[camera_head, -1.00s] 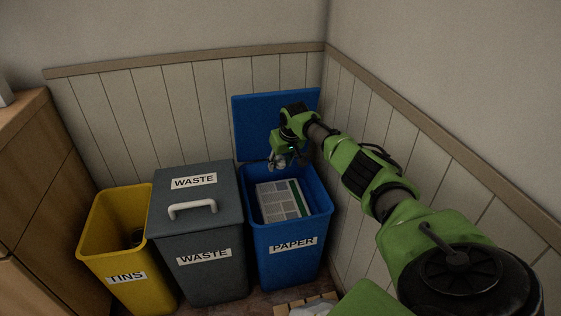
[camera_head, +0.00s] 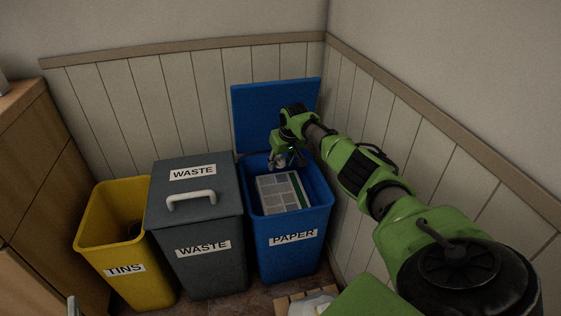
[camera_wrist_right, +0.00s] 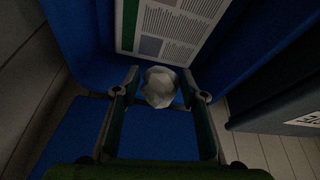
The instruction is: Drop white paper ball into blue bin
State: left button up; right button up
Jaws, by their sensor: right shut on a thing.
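The blue bin (camera_head: 291,256), labelled PAPER, stands open against the wall with its lid raised behind it. A printed sheet or newspaper (camera_head: 279,192) lies inside it. My right gripper (camera_head: 279,162) is over the back part of the bin's opening. In the right wrist view my right gripper (camera_wrist_right: 159,86) is shut on the white paper ball (camera_wrist_right: 160,90), which sits between its two fingertips. The bin's blue wall (camera_wrist_right: 75,38) and the printed sheet (camera_wrist_right: 168,28) show beyond the ball. In the head view the ball is hard to make out. My left gripper is not in view.
Left of the blue bin stands a closed grey WASTE bin (camera_head: 211,262), then an open yellow TINS bin (camera_head: 152,275). A wooden cabinet (camera_head: 40,165) is at the left. The panelled wall corner closes in the back and right.

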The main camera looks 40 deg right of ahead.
jog(key=shift+f, duration=0.55)
jog(key=shift+f+b, duration=0.5)
jog(key=shift+b, duration=0.05)
jog(key=shift+f+b, duration=0.55)
jog(key=shift+f, duration=0.2)
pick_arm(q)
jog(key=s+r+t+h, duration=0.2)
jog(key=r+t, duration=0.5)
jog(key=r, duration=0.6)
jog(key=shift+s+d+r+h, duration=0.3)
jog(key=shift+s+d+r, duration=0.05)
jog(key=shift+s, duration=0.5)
pick_arm(e)
jog(key=shift+f, duration=0.45)
jog(key=o, duration=0.8)
jog(key=shift+o, duration=0.2)
jog(key=v, duration=1.2)
